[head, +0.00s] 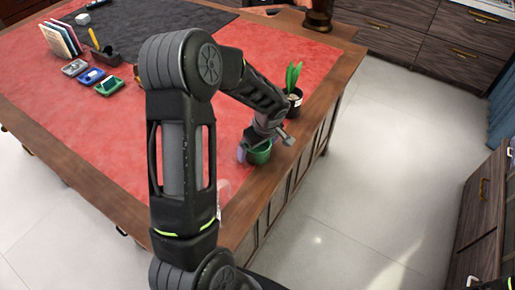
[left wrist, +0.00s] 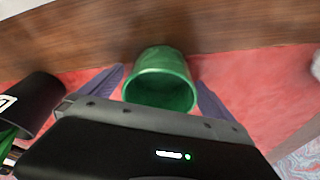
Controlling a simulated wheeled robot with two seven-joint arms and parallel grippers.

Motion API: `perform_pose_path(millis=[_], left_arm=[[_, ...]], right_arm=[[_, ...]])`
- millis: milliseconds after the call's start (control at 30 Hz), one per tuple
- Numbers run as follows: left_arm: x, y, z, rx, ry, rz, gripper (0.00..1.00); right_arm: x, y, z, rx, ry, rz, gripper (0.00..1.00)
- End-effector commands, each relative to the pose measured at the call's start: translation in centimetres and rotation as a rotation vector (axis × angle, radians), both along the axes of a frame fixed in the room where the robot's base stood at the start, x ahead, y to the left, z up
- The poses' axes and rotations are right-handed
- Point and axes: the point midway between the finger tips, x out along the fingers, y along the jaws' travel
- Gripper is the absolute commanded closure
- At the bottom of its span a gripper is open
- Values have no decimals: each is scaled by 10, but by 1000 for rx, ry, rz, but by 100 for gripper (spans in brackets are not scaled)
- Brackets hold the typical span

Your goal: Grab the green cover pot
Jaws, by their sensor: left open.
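The green pot (head: 259,154) stands on the red leather desk top near its wooden edge. In the head view my left gripper (head: 262,140) is at it and covers part of it. In the left wrist view the green pot (left wrist: 160,82) is an open, empty-looking cup. It sits between the two spread purple-grey fingers of my left gripper (left wrist: 160,86), one on each side. The gripper is open, and I cannot tell whether a finger touches the pot. My right gripper is not in view.
A black pot with a green plant (head: 293,100) stands close by on the desk edge; a black pot (left wrist: 32,100) shows at the left in the wrist view. Small trays (head: 92,76) and books (head: 62,39) stand far left. The desk middle (head: 110,130) is clear.

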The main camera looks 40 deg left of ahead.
Motion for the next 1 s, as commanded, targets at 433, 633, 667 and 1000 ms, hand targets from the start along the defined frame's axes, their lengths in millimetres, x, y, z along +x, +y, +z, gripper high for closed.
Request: perform_pose_path(millis=[433, 633, 667, 1000], left_arm=[[0, 0, 0, 0, 0, 0, 0], [0, 0, 0, 0, 0, 0, 13], [0, 0, 0, 0, 0, 0, 16], [0, 0, 0, 0, 0, 0, 43]], right_arm=[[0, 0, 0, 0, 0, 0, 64], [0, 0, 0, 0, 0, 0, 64], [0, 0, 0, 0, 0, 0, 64], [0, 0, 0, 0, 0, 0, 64]])
